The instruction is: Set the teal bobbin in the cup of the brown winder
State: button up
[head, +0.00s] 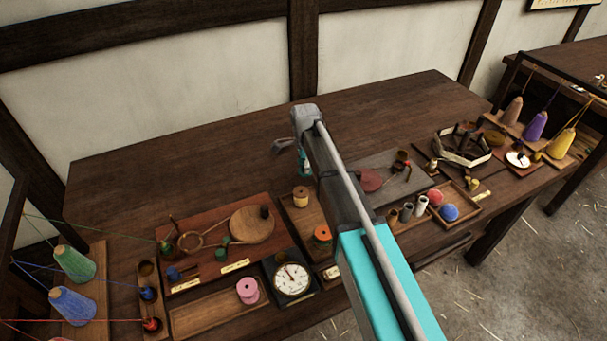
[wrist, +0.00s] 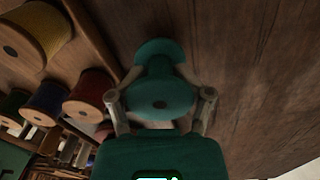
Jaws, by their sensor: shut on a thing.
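The teal bobbin shows large in the wrist view (wrist: 160,90), between the two fingertips of my gripper (wrist: 160,100), which is shut on it. In the head view a small part of the teal bobbin (head: 304,162) shows beside my arm, above the table; the arm hides much of my gripper. What looks like the brown winder (head: 215,272) is a reddish-brown board at the front left, with a round wooden disc (head: 251,224) and a ring-shaped part (head: 190,241). I cannot tell for sure which part is its cup. The bobbin is apart from this board, to its right and behind.
A grey board (head: 410,160) with a reddish disc is right of my arm. A dial (head: 291,278), a pink bobbin (head: 247,290) and a tray of balls (head: 459,206) stand along the front. Spools (wrist: 40,35) show left in the wrist view. The table's back is clear.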

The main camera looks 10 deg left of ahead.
jog(key=shift+f+b, duration=0.7)
jog(key=shift+f, duration=0.35)
jog(key=shift+f, duration=0.25)
jog(key=o, duration=1.1)
jog(key=shift+r, duration=0.2)
jog(key=r+p, duration=1.2)
jog(key=shift+w+a, duration=0.1)
jog(key=shift+w, duration=0.15)
jog(key=shift+r, duration=0.1)
